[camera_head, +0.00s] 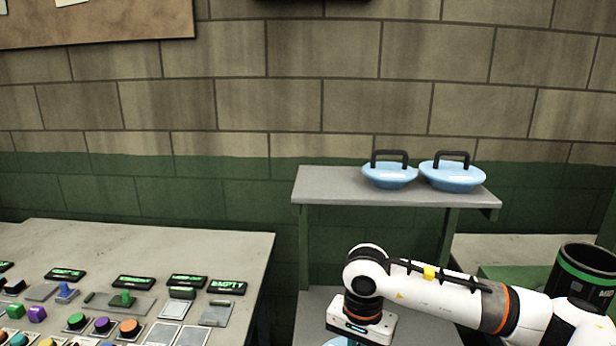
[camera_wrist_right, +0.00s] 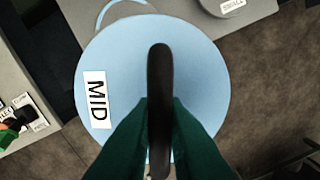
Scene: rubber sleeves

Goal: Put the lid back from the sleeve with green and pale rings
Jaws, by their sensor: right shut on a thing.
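A pale blue round lid (camera_wrist_right: 120,50) with a black handle (camera_wrist_right: 160,65) and a "MID" label fills the right wrist view. My right gripper (camera_wrist_right: 161,115) is shut on that handle, one green finger on each side. In the head view my right wrist hangs low in front of the grey shelf, with a sliver of blue lid (camera_head: 337,342) under it at the bottom edge. A black open-topped sleeve (camera_head: 570,285) with a green ring and a partly cut-off label stands at the far right. I cannot make out a pale ring clearly. My left gripper is not in view.
Two other blue lids with black handles, a left one (camera_head: 389,177) and a right one (camera_head: 452,178), sit on the grey shelf (camera_head: 330,186). A panel table (camera_head: 150,250) with buttons and small displays stands at the left. Brown floor (camera_wrist_right: 270,95) shows beside the held lid.

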